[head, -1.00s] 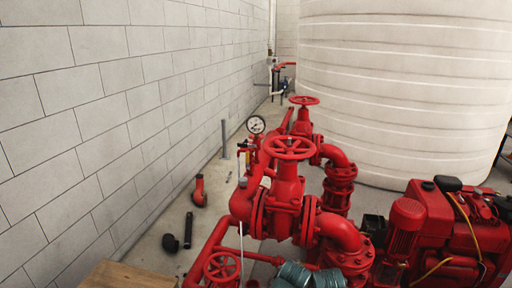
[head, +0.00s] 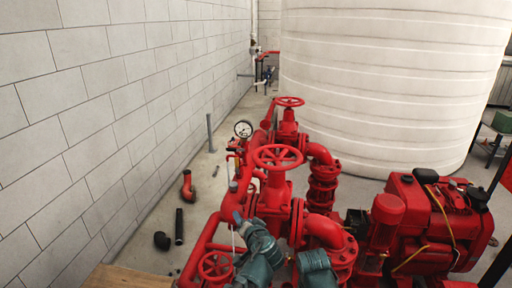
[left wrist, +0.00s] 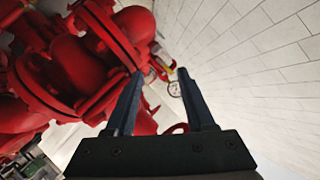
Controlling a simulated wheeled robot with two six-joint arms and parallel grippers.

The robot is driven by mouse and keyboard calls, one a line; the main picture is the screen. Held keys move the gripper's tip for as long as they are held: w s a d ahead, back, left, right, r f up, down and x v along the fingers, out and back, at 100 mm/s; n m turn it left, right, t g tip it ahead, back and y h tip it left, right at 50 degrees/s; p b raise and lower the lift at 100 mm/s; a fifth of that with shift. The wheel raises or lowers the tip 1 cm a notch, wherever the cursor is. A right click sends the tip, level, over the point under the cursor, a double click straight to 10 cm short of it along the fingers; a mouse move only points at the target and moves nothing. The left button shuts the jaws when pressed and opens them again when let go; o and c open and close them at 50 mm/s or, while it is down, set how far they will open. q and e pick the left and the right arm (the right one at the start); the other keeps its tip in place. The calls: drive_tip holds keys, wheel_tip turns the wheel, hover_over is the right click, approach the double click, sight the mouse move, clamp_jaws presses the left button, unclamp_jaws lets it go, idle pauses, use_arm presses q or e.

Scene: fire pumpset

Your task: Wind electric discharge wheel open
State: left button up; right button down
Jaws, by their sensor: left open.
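A large red handwheel (head: 278,157) tops the nearer gate valve in the middle of the head view. A second red handwheel (head: 290,101) sits on a valve farther back, and a smaller one (head: 215,266) is low in front. No label shows which is the electric discharge wheel. My left gripper (head: 238,216) is below and left of the large wheel, apart from it. In the left wrist view my left gripper (left wrist: 160,72) is open, with nothing held between its dark fingers. Red valve parts (left wrist: 85,75) fill that view's left side. My right gripper does not show.
A pressure gauge (head: 243,129) stands on the pipework left of the large wheel. A red engine (head: 425,220) is at right, and a big white tank (head: 385,85) behind. A block wall (head: 90,110) bounds the left. Loose pipe pieces (head: 179,226) lie on the floor.

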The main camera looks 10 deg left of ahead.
use_arm(q)
drive_tip(key=w+d+r+m+t+h+p, duration=0.1)
drive_tip(key=w+d+r+m+t, duration=0.1)
drive_tip(key=r, duration=0.4)
drive_tip(key=w+d+r+m+t+h+p, duration=0.1)
drive_tip(key=w+r+m+t+p, duration=0.1)
drive_tip(key=r, duration=0.5)
drive_tip(key=shift+d+t+h, duration=0.35)
drive_tip(key=shift+t+h, duration=0.05)
drive_tip(key=shift+t, duration=0.4)
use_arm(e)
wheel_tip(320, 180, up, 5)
use_arm(q)
drive_tip(key=shift+w, duration=0.2)
